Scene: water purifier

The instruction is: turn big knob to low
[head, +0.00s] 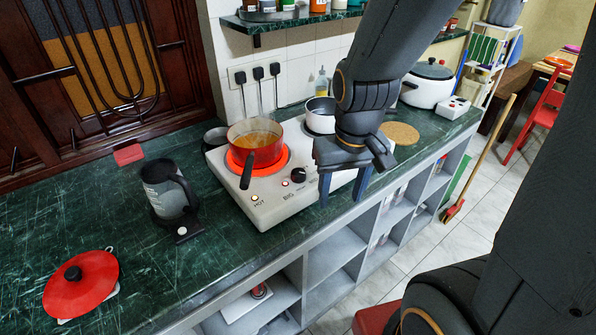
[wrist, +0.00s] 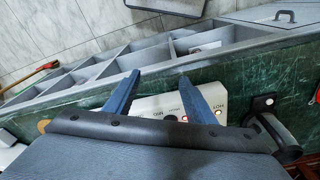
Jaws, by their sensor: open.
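The white stove (head: 270,210) stands on the green counter. Its big knob (head: 298,175) is black and round, on the sloped front panel near the printed word BIG. A small red light glows beside it, and a lit HOT light is further left. I cannot read the knob's setting. My gripper (head: 342,200) is open and empty, fingers pointing down, to the right of the knob and apart from it.
A red pot (head: 256,150) sits on the glowing left burner, its handle toward the front edge. A white pot (head: 320,114) stands behind my gripper. A dark kettle (head: 168,190) and red lid (head: 80,283) are left. A rice cooker (head: 428,85) is right.

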